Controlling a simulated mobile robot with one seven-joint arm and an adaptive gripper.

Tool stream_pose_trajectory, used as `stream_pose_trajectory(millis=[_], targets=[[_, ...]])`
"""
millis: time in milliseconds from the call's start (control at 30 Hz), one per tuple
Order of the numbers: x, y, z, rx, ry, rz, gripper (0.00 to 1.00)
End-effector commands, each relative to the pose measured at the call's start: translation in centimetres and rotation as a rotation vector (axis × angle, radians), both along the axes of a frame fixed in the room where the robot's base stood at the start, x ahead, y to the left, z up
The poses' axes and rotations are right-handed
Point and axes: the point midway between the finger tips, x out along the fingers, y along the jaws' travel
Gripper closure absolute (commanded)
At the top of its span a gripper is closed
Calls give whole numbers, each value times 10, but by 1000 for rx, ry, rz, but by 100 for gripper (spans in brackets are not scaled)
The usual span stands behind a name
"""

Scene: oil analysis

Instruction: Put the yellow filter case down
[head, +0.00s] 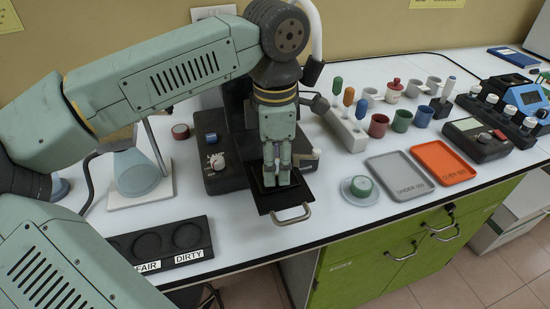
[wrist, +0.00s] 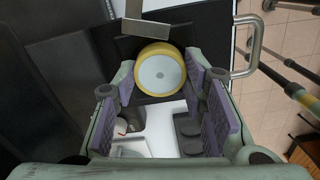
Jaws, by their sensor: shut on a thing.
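The yellow filter case (wrist: 145,52), round with a pale grey disc inside its rim, sits between the purple pads of my gripper (wrist: 161,78) in the wrist view. My gripper is shut on it. In the head view my gripper (head: 277,178) points down over a black tray (head: 284,204) with a metal handle, at the front of a dark machine. The fingers hide the case in that view. I cannot tell whether the case touches the tray.
A black rack (head: 150,245) with round wells, labelled FAIR and DIRTY, lies left. A glass flask (head: 139,175) stands left of the machine.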

Motion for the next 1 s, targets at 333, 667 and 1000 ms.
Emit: stream_pose_trajectory(millis=[333,667,1000], targets=[[0,0,-4,0,0,0,53],[0,0,-1,1,0,0,53],[1,-1,54,0,-3,1,53]])
